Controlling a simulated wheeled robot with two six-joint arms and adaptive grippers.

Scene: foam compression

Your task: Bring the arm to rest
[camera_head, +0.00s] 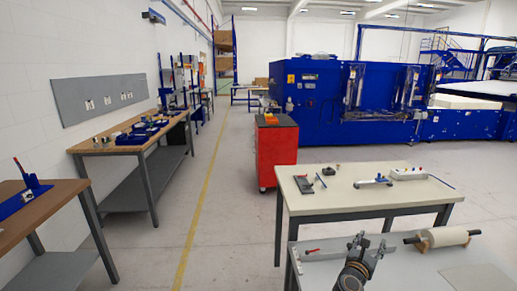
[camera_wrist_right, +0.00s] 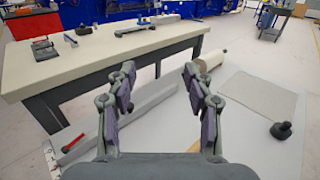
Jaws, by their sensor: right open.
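My right gripper (camera_head: 368,246) shows at the bottom of the head view, over the near grey table (camera_head: 413,279). In the right wrist view the same gripper (camera_wrist_right: 159,76) has its two fingers spread wide apart, with nothing between them. It is open and empty. My left arm and gripper do not show in either view.
On the near table lie a white roll (camera_head: 441,238) on a wooden cradle, a red-handled tool (camera_wrist_right: 72,143), a pale sheet (camera_wrist_right: 252,97) and a small black object (camera_wrist_right: 281,130). A cream-topped table (camera_head: 345,196) stands beyond. A red cabinet (camera_head: 276,152) and open floor lie further off.

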